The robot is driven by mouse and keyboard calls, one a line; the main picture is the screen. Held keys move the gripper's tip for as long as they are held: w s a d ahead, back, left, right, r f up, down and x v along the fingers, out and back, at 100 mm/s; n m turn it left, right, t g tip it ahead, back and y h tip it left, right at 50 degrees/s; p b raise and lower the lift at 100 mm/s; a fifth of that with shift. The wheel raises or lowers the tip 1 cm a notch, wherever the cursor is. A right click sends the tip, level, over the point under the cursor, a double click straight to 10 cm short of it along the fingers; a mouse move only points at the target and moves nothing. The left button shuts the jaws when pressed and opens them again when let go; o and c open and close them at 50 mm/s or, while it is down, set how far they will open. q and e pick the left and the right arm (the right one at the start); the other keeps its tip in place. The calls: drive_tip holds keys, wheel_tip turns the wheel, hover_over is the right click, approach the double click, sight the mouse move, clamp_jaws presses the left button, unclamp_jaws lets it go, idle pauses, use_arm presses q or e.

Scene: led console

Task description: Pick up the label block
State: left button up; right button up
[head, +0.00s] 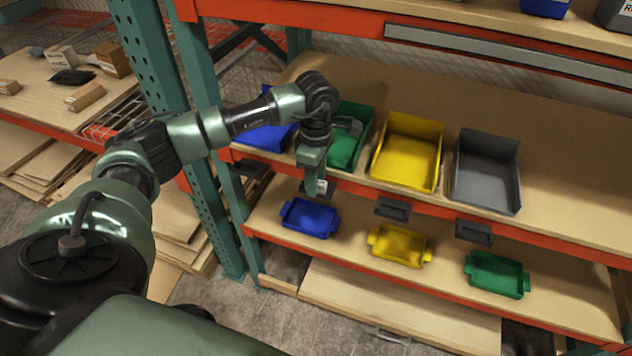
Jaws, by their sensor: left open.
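Dark blocks sit along the front edge of the upper shelf, one before each bin; I take these as the label blocks. One dark block (393,209) is below the yellow bin and another (474,233) is below the grey bin. My left gripper (316,188) is open and points down at the shelf edge in front of the green bin. It partly hides the dark block there, and a small pale patch shows by its fingertips. I cannot tell whether the fingers touch that block. My right gripper is not in view.
The upper shelf holds a blue bin (265,133), a green bin (343,150), a yellow bin (407,152) and a grey bin (486,171). The lower shelf holds blue (310,217), yellow (399,245) and green (497,274) trays. A green rack post (160,60) stands beside my left arm.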

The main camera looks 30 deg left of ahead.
use_arm(q)
clamp_jaws()
drive_tip(key=shift+r, duration=0.1)
drive_tip(key=shift+r+b, duration=0.45)
drive_tip(key=shift+b, duration=0.05)
wheel_tip(320, 180, up, 2)
drive_tip(key=shift+r+b, duration=0.2)
drive_tip(key=shift+b, duration=0.65)
drive_tip(key=s+d+r+b, duration=0.1)
drive_tip(key=s+d+r, duration=0.1)
drive_tip(key=s, duration=0.6)
drive_tip(key=s+d+r+b, duration=0.2)
drive_tip(key=s, duration=0.7)
drive_tip(key=shift+s+d, duration=0.15)
drive_tip(key=shift+s, duration=0.1)
